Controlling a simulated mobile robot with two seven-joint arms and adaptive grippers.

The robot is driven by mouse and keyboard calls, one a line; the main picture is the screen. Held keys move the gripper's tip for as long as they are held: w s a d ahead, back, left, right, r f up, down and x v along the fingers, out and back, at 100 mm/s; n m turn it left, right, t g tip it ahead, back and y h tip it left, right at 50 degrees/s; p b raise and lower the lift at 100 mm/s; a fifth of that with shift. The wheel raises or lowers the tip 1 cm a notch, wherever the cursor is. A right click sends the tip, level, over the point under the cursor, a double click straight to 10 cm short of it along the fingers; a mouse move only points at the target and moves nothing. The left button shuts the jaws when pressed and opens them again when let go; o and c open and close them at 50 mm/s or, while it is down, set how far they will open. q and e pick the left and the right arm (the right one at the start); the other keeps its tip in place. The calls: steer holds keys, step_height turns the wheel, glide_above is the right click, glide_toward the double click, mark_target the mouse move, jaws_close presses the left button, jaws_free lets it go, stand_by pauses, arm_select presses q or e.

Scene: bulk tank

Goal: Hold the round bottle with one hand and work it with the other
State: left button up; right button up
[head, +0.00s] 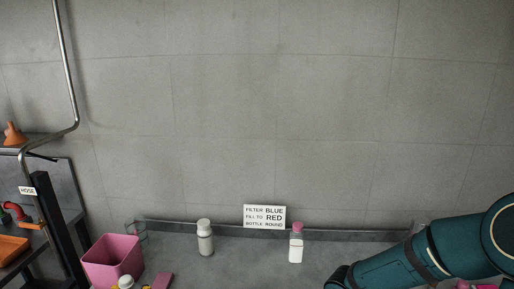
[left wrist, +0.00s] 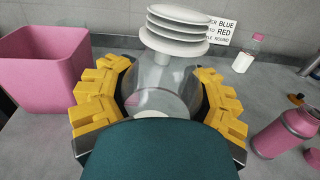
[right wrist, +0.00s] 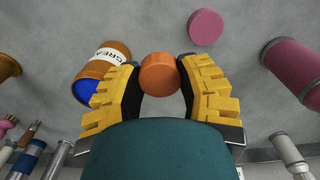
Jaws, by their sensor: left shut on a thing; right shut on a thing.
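The round bottle (left wrist: 160,85) is clear, with a white ribbed top (left wrist: 178,28). My left gripper (left wrist: 165,90) is shut around its body in the left wrist view, and the bottle looks roughly upright. The bottle's lower part is hidden by the gripper. My right gripper (right wrist: 158,72) is shut on a short orange round piece (right wrist: 158,73) between its fingertips, apart from the bottle. In the head view my right arm comes in at lower right and its gripper is not clearly seen.
A pink bin (head: 112,262) stands at left. A white bottle (head: 205,238), a pink-capped bottle (head: 296,243) and a sign (head: 264,216) are along the back. Under my right gripper are a labelled can (right wrist: 103,68), a pink disc (right wrist: 205,27) and a pink container (right wrist: 295,68).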

arm_select(q)
steer(key=shift+d, duration=0.1)
stand_by(0.6)
steer(key=s+d+f+m+g+h, duration=0.1)
steer(key=d+m+g+h, duration=0.5)
steer(key=d, duration=1.6)
steer(key=s+m+h, duration=0.1)
steer(key=m+h, duration=0.1)
steer(key=h, duration=0.2)
steer(key=shift+f+g, duration=0.2)
steer(key=shift+g, duration=0.1)
arm_select(e)
steer(key=w+a+r, duration=0.7)
steer(key=a+r, duration=0.2)
steer(key=a, duration=0.4)
steer(key=s+a+r, duration=0.1)
steer(key=a+r, duration=0.4)
steer(key=a, duration=0.3)
steer(key=a+r, duration=0.5)
steer(key=a, duration=0.3)
steer(key=shift+s+r, duration=0.3)
steer(key=shift+s, duration=0.05)
steer(key=shift+a+f, duration=0.1)
steer(key=shift+f, duration=0.05)
steer(key=shift+f, duration=1.85)
